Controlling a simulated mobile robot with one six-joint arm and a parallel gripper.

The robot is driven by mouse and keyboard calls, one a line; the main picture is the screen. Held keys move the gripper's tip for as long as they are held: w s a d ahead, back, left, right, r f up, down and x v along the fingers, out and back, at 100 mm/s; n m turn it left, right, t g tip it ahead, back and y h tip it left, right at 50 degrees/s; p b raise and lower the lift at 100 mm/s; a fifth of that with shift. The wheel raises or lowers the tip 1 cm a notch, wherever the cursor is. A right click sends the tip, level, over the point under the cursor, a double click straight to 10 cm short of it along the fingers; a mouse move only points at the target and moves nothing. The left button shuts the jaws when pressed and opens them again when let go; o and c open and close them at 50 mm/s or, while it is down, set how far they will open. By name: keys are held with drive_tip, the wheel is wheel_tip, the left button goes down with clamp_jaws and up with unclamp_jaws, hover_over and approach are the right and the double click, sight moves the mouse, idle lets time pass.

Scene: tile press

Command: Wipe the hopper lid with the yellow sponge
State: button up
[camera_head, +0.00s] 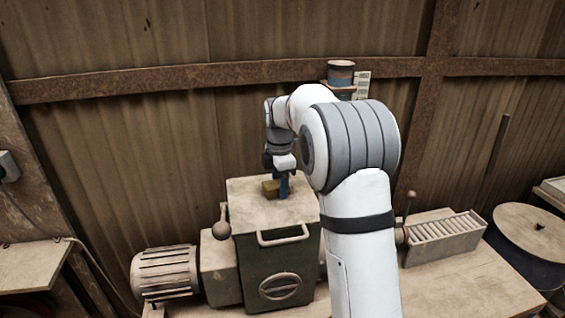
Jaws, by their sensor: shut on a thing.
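The hopper lid (246,205) is the flat, dusty tan top of a dark green box, with a handle on the front. The yellow sponge (270,187) looks small and brownish-yellow, and is at the far part of the lid. My gripper (282,185) points down over the lid and is shut on the sponge. The fingers hide part of the sponge. The sponge appears to be at the lid's surface, but I cannot tell whether it presses on it.
A ribbed motor (165,273) and a ball-ended lever (222,226) stand left of the hopper. A slotted rack (446,236) and a round-topped drum (533,232) are to the right. The bench (470,285) is clear at front right. A corrugated wall stands behind.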

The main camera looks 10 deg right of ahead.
drive_tip(key=r, duration=0.1)
drive_tip(key=r+p, duration=0.1)
drive_tip(key=shift+s+r+p, duration=0.2)
drive_tip(key=shift+r+p, duration=0.1)
drive_tip(key=shift+r, duration=0.1)
drive_tip(key=shift+r+p, duration=2.15)
drive_tip(key=shift+r, duration=0.5)
drive_tip(key=shift+d+f, duration=0.1)
